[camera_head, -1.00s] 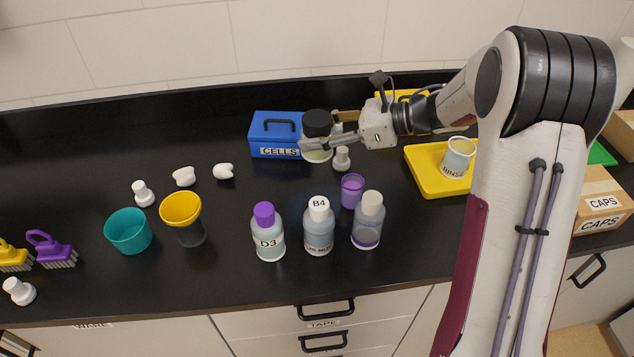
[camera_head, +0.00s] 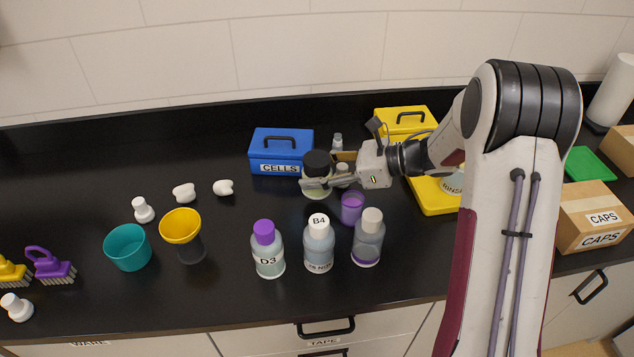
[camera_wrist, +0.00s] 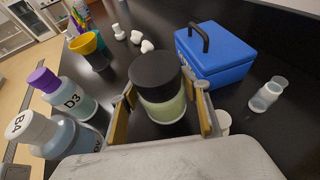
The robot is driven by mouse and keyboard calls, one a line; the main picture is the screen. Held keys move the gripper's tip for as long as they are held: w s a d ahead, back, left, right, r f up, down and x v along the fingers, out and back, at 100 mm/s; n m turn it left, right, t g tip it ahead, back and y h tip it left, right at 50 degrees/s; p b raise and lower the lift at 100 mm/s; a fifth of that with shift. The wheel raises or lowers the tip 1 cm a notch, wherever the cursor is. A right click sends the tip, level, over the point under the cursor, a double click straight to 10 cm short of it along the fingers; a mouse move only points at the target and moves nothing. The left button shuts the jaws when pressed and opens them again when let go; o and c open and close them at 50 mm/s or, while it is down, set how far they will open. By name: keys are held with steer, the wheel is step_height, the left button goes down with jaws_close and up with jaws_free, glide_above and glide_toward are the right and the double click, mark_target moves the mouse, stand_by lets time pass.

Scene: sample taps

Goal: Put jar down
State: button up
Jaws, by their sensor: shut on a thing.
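The jar (camera_head: 317,187) has a black lid and a pale green body. It stands upright between the fingers of my gripper (camera_head: 330,183), which is shut on it. In the wrist view the jar (camera_wrist: 165,108) sits between the two tan finger pads, with its black lid facing the camera. The jar is just in front of the blue CELLS box. I cannot tell for sure whether its base touches the black counter (camera_head: 120,185), since the fingers and body hide the contact.
The blue CELLS box (camera_head: 281,150) is close behind-left. Bottles D3 (camera_head: 268,257), B4 (camera_head: 319,250) and an unlabelled one (camera_head: 367,245) stand in front. A purple cup (camera_head: 352,208) is near right. A yellow tray (camera_head: 436,200) lies further right.

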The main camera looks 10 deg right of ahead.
steer(key=shift+f, duration=1.85)
steer(key=o, duration=1.3)
steer(key=shift+f, duration=0.15)
steer(key=shift+r, duration=0.2)
steer(key=v, duration=1.2)
steer(key=shift+w, duration=0.1)
